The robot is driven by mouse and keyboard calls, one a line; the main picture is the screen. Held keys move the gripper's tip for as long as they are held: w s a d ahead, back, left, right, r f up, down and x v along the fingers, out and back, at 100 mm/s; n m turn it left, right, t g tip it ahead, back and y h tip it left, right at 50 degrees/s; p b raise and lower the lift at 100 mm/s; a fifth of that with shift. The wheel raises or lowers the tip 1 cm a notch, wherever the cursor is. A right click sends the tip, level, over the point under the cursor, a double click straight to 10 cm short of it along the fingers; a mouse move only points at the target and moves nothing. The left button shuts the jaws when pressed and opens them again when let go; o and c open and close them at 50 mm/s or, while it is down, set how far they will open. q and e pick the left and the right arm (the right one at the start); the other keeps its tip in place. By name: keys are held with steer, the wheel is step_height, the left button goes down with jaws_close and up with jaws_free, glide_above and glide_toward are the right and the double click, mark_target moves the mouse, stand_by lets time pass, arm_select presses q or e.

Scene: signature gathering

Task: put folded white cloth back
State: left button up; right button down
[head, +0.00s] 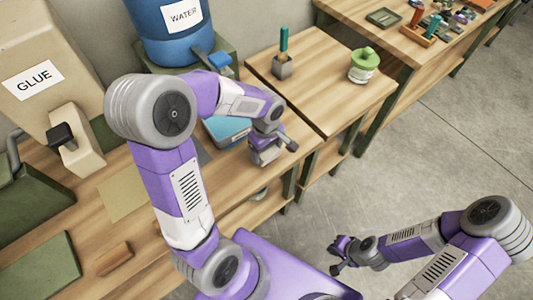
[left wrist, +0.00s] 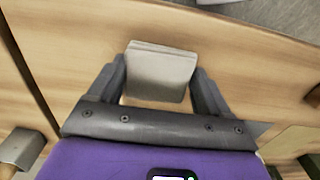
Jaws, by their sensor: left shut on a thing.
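The folded white cloth (left wrist: 160,72) is a small, pale grey-white layered square between the two fingers of my left gripper (left wrist: 160,85) in the left wrist view. My left gripper is shut on it, with wood surface behind it. In the head view my left gripper (head: 265,153) is over the front part of the wooden workbench, beside a blue box; the cloth cannot be made out there. My right gripper (head: 338,257) is over the floor at lower right, its fingers apart and empty.
The blue box (head: 226,131) is partly hidden by my left arm. A glue dispenser (head: 45,80) and a blue water barrel (head: 172,30) stand at the back. A green-lidded jar (head: 363,66) and a small holder (head: 283,66) stand on the adjoining table. A brown block (head: 114,258) lies at front left.

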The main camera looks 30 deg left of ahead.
mark_target(267, 151)
arm_select(q)
step_height(267, 151, down, 2)
steer(key=shift+w+f, duration=0.1)
steer(key=shift+f+b, duration=0.15)
steer(key=shift+b, duration=0.2)
steer(key=o, duration=0.9)
steer(key=shift+o, duration=0.2)
steer(key=shift+r+p, duration=0.35)
steer(key=shift+r, duration=0.15)
step_height(267, 151, up, 12)
steer(key=p, duration=0.2)
steer(key=shift+f+p, duration=0.25)
steer(key=shift+p, duration=0.1)
